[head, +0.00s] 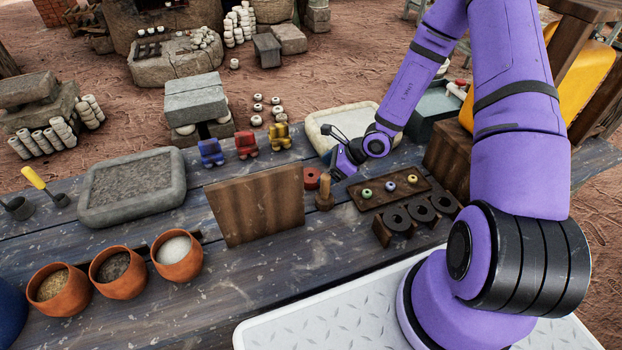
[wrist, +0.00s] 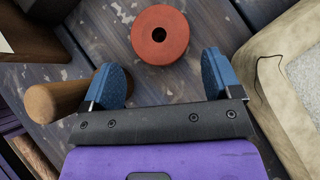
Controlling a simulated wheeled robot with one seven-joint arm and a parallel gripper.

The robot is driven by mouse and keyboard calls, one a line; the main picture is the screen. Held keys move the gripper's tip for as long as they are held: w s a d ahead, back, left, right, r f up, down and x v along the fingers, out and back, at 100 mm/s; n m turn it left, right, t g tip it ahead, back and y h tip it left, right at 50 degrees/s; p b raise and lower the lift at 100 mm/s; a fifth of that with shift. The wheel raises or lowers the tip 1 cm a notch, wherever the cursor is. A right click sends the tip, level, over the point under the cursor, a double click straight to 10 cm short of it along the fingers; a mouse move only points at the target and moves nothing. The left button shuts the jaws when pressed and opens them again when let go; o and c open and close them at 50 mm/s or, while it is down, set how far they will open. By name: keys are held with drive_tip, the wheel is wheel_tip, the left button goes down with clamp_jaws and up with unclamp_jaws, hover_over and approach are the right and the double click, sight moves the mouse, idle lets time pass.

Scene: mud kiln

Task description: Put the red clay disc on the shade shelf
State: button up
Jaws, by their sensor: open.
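The red clay disc (head: 311,178), round with a dark centre hole, lies flat on the table just behind the right end of the upright wooden board. In the wrist view the whole disc (wrist: 160,50) shows beyond the fingertips. My gripper (head: 336,172) is right of the disc, low over the table. In the wrist view my gripper (wrist: 160,78) has its blue fingers apart with nothing between them. No shelf is clearly recognisable as the shade shelf; the upright wooden board (head: 255,205) hides part of the table behind it.
A wooden peg (head: 325,194) stands close to my gripper; it shows by the left finger (wrist: 58,98). A pale stone tray (head: 318,120) lies behind. A bead board (head: 408,184) and black rings (head: 398,220) are right. Open table lies in front.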

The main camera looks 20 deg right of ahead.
sight(314, 175)
drive_tip(key=shift+x, duration=2.6)
drive_tip(key=shift+w+a+r, duration=0.1)
drive_tip(key=shift+r, duration=0.1)
drive_tip(key=c, duration=0.9)
drive_tip(key=shift+o, duration=0.2)
